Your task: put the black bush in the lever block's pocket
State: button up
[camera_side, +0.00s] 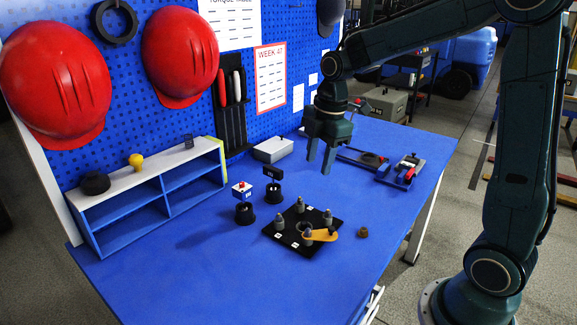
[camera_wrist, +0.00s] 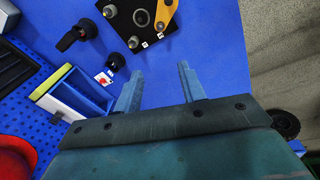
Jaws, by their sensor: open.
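A black plate (camera_side: 284,240) with several grey posts and an orange lever (camera_side: 320,236) lies on the blue table; it looks like the lever block. A round pale-edged opening (camera_wrist: 141,17) shows in its middle in the wrist view. Two black round pieces stand left of and behind it: one with a white card (camera_side: 244,213), one with a dark card (camera_side: 273,194). They also show in the wrist view, the white-card one (camera_wrist: 117,61) nearer. I cannot tell which is the black bush. My gripper (camera_side: 319,166) is open and empty, above the table behind the plate.
A small brown round piece (camera_side: 363,232) lies right of the plate. A fixture with red parts (camera_side: 402,170) sits at the right back. A grey box (camera_side: 273,150) stands near the pegboard. A blue shelf (camera_side: 160,190) carries a black ring (camera_side: 95,183). The front table is clear.

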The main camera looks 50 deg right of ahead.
jog(key=s+a+r+m+t, duration=0.2)
jog(key=s+a+m, duration=0.1)
jog(key=s+m, duration=0.4)
jog(key=s+a+r+m+t, duration=0.2)
jog(key=s+m, duration=0.5)
jog(key=s, duration=0.5)
jog(key=shift+s+a+r, duration=0.4)
jog(key=shift+a+r, duration=0.4)
jog(key=shift+r, duration=0.05)
